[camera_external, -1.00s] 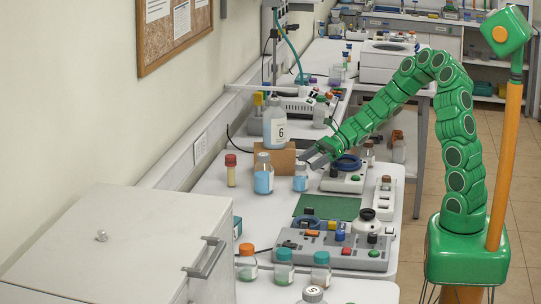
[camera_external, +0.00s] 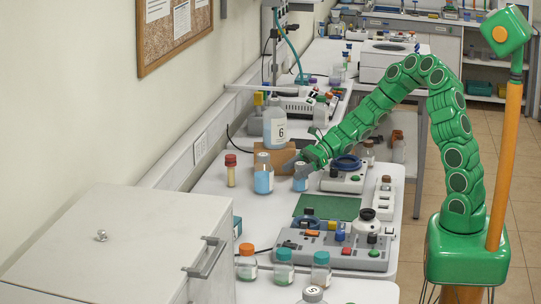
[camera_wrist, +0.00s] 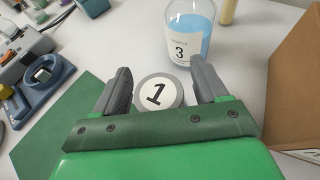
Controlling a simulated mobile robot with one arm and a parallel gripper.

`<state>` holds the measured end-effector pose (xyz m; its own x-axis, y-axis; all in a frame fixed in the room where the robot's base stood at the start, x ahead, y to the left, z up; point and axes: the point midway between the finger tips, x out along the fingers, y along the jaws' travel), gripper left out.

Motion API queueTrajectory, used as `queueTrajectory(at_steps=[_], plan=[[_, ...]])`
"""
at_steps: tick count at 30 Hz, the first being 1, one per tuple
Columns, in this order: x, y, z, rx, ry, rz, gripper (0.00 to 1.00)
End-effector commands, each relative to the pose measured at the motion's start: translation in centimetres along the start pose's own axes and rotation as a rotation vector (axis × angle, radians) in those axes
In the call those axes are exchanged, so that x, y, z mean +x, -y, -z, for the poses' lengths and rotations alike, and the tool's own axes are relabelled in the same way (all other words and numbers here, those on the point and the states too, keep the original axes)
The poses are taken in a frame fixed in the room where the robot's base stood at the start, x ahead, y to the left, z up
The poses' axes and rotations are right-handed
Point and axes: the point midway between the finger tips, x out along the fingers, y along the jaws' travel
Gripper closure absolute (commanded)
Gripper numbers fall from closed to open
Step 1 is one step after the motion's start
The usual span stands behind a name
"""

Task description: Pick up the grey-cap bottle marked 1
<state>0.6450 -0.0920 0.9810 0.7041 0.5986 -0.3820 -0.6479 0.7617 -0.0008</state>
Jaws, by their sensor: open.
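The grey-cap bottle marked 1 (camera_external: 300,184) stands upright on the white bench, with blue liquid inside. In the wrist view its cap (camera_wrist: 157,93) faces the camera and shows a black 1 on white. My gripper (camera_wrist: 160,70) is open, with one finger on each side of the cap. In the external view my gripper (camera_external: 296,165) is at the top of this bottle and partly hides its cap. I cannot tell whether the fingers touch it.
The bottle marked 3 (camera_wrist: 190,33) stands close beyond the right finger. A brown box (camera_external: 274,157) carrying the bottle marked 6 (camera_external: 275,126) is just behind. A green mat (camera_wrist: 62,125) and a device with a blue ring (camera_external: 345,168) lie on the other side.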

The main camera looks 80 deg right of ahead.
Motion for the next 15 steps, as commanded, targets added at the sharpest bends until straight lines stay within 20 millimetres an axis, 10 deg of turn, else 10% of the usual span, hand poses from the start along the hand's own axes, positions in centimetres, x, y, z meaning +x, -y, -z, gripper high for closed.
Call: queueTrajectory(at_steps=[4, 15], plan=[[-0.02, 0.01, 0.01, 0.000, 0.000, 0.000, 0.27], [-0.04, 0.03, 0.03, 0.000, -0.001, 0.000, 0.84]])
